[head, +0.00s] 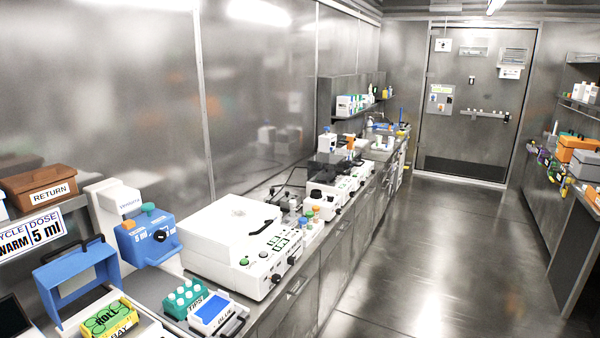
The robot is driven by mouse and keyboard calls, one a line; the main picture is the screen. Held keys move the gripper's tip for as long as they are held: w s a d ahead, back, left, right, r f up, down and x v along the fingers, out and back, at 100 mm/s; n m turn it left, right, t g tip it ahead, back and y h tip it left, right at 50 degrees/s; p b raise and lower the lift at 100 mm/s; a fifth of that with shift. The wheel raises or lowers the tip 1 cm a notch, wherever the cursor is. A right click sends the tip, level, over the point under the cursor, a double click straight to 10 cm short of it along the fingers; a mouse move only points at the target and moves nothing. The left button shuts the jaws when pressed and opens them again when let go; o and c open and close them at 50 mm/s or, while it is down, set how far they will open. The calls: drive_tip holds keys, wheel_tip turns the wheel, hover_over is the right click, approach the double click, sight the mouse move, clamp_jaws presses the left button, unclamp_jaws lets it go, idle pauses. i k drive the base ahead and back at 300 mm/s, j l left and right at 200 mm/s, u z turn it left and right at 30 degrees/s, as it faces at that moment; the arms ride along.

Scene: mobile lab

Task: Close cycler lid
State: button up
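A blue frame-like lid (50,282) with a pale window and a dark handle along its top stands raised at the lower left in the head view. It appears to be the cycler lid, and it looks open. A white body (148,325) shows in part below and to the right of it, cut off by the bottom edge. A yellow and green block (110,319) with lettering sits in front of the lid. How the lid joins the body is not clear. My gripper is not in view.
Right of the lid are a blue dispenser (148,238), a green tip rack (185,298), a blue-topped tray (212,312) and a large white machine (235,245). A brown RETURN box (40,188) sits on a shelf behind. The aisle floor (430,260) is clear.

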sight(59, 281)
drive_tip(key=l, duration=0.2)
drive_tip(key=u, duration=1.65)
drive_tip(key=i, duration=0.05)
